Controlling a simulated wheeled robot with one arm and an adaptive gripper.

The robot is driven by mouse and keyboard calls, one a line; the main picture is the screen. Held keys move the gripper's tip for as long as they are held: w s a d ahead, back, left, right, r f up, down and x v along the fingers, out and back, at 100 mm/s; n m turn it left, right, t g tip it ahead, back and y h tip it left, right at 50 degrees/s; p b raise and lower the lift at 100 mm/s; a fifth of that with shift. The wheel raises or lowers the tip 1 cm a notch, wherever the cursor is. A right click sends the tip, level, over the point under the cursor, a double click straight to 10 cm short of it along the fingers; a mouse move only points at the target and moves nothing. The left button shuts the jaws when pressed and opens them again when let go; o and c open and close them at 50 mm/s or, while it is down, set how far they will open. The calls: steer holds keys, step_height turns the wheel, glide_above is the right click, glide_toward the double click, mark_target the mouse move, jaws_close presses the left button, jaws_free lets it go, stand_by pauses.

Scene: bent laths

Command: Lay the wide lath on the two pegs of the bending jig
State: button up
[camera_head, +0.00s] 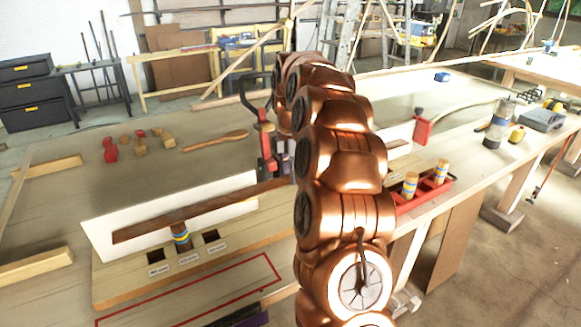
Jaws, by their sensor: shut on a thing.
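The wide lath, a long dark brown strip (213,209), runs from the front left up toward my arm, over the jig. The bending jig is a wooden board (130,282) with a pale upright panel (100,222). One peg (181,238) with blue and yellow bands stands below the lath's left part; I cannot tell whether they touch. No second peg shows under the lath; my arm covers that part.
Labelled dark square holes (213,243) lie beside the peg. A red tray (425,193) with two banded pegs stands right of my arm, near a red clamp (422,130). A grey canister (497,127) stands farther right. A wooden mallet-like tool (215,141) lies behind.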

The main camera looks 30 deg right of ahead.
steer(key=shift+f, duration=0.4)
steer(key=shift+r+p, duration=1.05)
steer(key=shift+r, duration=1.45)
steer(key=shift+f, duration=0.3)
steer(key=shift+f+b, duration=0.9)
steer(key=shift+f, duration=1.35)
steer(key=shift+f, duration=0.45)
steer(key=o, duration=1.5)
steer(key=shift+r, duration=0.15)
steer(key=shift+r+p, duration=1.1)
steer(key=shift+r, duration=1.75)
